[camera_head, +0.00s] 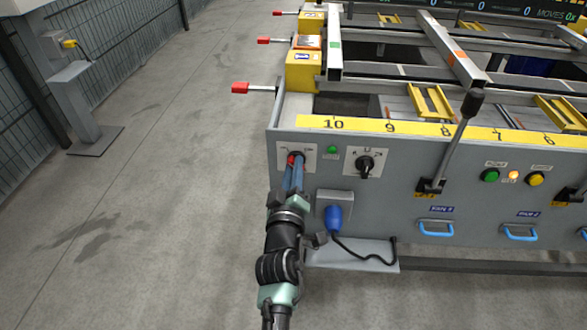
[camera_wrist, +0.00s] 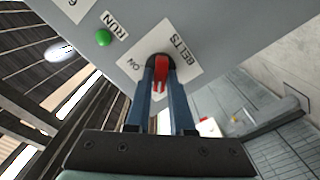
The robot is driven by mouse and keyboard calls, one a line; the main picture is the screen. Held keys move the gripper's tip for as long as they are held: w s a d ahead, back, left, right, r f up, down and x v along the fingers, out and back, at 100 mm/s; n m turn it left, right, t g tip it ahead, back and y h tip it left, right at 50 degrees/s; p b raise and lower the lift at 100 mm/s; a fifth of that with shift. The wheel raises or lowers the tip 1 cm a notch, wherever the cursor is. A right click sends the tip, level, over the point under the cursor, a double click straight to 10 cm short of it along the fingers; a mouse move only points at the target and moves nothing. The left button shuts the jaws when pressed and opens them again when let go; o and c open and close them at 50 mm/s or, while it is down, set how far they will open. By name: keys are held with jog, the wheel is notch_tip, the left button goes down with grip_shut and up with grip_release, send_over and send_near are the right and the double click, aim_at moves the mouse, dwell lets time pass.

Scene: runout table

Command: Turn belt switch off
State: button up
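The belt switch is a red handle (camera_head: 292,159) on a pale plate at the left end of the grey control panel (camera_head: 400,185). In the wrist view the red handle (camera_wrist: 162,66) sits on a plate marked BELTS, with ON printed at its lower left. My gripper (camera_head: 295,166) reaches the panel from below. In the wrist view its two blue fingers (camera_wrist: 161,74) lie one on each side of the red handle and look closed on it. The fingers partly cover the handle and plate. A green RUN lamp (camera_wrist: 103,38) is beside the plate.
A black rotary knob (camera_head: 366,166) is right of the switch. A blue plug (camera_head: 333,217) in a grey socket box is just right of my wrist, above a small shelf (camera_head: 350,256). A black-knobbed lever (camera_head: 457,140) stands further right.

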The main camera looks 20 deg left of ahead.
jog(key=o, duration=0.4)
jog(key=shift+c, duration=0.2)
jog(key=p+v, duration=0.2)
jog(key=v, duration=1.1)
jog(key=shift+r, duration=0.15)
jog(key=w+d+r+m+t+h, duration=0.1)
jog(key=d+r+m+t, duration=0.15)
jog(key=r, duration=0.65)
jog(key=w+d+r+m+t+h, duration=0.15)
jog(key=d+r, duration=0.25)
jog(key=r, duration=0.6)
jog(key=w+d+r+m+t+h, duration=0.1)
jog(key=w+d+r+m, duration=0.15)
jog(key=r, duration=0.65)
jog(key=s+d+r+m+t+h, duration=0.1)
jog(key=s+d+r+m+t, duration=0.1)
jog(key=s+r, duration=0.45)
jog(key=s+d+r+m+t, duration=0.1)
jog(key=s+d+r+m, duration=0.15)
jog(key=r, duration=0.65)
jog(key=s+d+r+m+t+h, duration=0.1)
jog(key=s+d+r+t, duration=0.1)
jog(key=s+r, duration=0.45)
notch_tip(320, 180, up, 31)
jog(key=w+p, duration=0.2)
jog(key=p, duration=2.7)
jog(key=shift+p, duration=0.3)
